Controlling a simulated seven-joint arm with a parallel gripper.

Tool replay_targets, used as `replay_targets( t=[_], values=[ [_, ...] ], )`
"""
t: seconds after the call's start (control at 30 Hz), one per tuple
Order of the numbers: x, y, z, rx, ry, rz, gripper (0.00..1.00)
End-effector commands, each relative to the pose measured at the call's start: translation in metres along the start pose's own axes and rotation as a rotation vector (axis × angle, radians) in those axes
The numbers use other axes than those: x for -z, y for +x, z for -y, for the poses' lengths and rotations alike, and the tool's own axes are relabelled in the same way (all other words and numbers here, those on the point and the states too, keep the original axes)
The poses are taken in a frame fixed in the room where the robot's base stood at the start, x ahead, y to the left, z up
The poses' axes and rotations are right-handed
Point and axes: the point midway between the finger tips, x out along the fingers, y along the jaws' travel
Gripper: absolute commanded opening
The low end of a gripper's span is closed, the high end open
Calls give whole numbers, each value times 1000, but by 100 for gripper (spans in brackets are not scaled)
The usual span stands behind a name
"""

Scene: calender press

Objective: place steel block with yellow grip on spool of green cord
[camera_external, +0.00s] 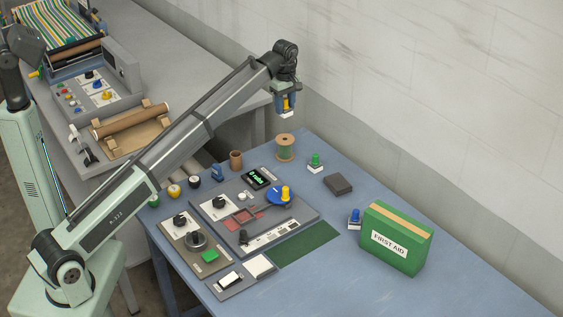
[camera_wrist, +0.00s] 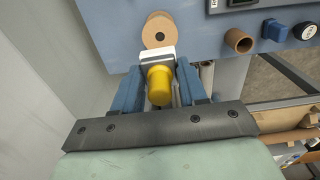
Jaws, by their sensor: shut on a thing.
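My gripper (camera_external: 287,102) is raised above the back edge of the blue table, near the wall. It is shut on the steel block with yellow grip (camera_external: 286,112). In the wrist view the yellow grip (camera_wrist: 160,85) sits between the blue fingers, with the pale block beyond it. The spool of green cord (camera_external: 285,149) stands upright on the table, below the gripper in the outside view. In the wrist view the spool's round wooden top (camera_wrist: 162,26) shows just beyond the block, apart from it. Its green cord is hidden there.
A brown cup (camera_external: 236,160) stands left of the spool, and a block with green grip (camera_external: 315,162) stands to its right. A dark block (camera_external: 338,184), a control panel (camera_external: 254,211) and a green first aid box (camera_external: 396,238) are on the table.

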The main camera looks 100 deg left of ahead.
Motion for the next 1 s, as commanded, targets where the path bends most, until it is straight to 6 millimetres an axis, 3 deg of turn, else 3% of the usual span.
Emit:
replay_targets(
  t=[0.17,0.43,0.87,1.0],
  values=[
    [0,14,1,2,17,0,9],
    [0,56,1,1,15,0,9],
    [0,97,1,1,15,0,9],
    [0,100,0,0,15,0,9]
  ],
)
